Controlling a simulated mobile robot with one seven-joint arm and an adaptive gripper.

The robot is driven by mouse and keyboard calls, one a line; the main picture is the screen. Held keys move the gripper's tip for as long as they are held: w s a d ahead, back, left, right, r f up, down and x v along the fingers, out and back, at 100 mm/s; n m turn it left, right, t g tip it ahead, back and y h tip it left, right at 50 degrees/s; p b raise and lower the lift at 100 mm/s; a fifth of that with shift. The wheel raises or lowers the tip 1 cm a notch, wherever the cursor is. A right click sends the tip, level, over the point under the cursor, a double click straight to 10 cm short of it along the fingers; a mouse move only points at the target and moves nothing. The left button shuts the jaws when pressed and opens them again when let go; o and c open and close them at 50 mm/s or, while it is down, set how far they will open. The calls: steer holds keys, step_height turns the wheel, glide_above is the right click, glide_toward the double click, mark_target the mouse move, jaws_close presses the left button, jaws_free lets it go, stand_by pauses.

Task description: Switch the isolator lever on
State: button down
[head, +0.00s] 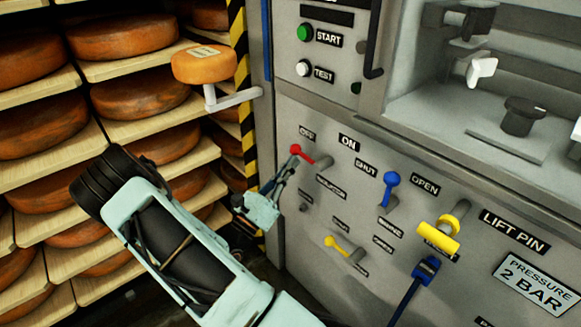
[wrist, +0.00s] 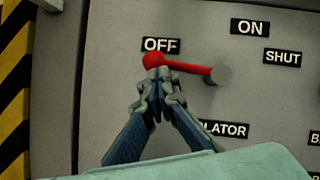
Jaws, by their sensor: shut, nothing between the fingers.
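The isolator lever (head: 303,154) has a red handle and sits on the grey panel below the OFF and ON labels. In the wrist view the red lever (wrist: 190,67) runs from its grey pivot at the right to a round knob at the left, just under the OFF label (wrist: 161,45). The ON label (wrist: 250,27) is up and right of the pivot. My gripper (wrist: 159,76) is shut, its fingertips together right at the underside of the knob. I cannot tell whether they touch it. In the head view my gripper (head: 294,152) reaches the knob from below left.
A blue lever (head: 390,182), a large yellow lift pin handle (head: 440,236) and a small yellow lever (head: 340,243) are on the same panel. Shelves of cheese wheels (head: 122,36) stand at the left, beside a yellow-black striped post (head: 240,60). START and TEST buttons are above.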

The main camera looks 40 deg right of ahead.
mark_target(293, 146)
steer(key=r+m+g+p, duration=0.1)
steer(key=r+m+g, duration=0.1)
steer(key=m, duration=0.3)
steer(key=r+m+g+p, duration=0.1)
steer(key=r+m+g, duration=0.1)
steer(key=m+g, duration=0.2)
steer(key=s+r+m+g+p, duration=0.1)
steer(key=r+m+g, duration=0.1)
steer(key=m, duration=0.5)
steer(key=shift+r+g, duration=0.35)
steer(key=shift+g, duration=0.55)
steer(key=shift+s+d+r+m+g+y+p, duration=0.1)
steer(key=shift+s+r+m+g+y+p, duration=0.35)
steer(key=shift+m, duration=0.65)
steer(key=shift+s+d+r+m+g+y+p, duration=0.1)
steer(key=shift+s+r+m+g+y+p, duration=0.4)
steer(key=shift+m, duration=0.6)
steer(key=shift+s+r+m+g+y+p, duration=0.2)
steer(key=shift+s+m+p, duration=0.4)
steer(key=shift+m, duration=0.5)
steer(key=shift+f, duration=0.1)
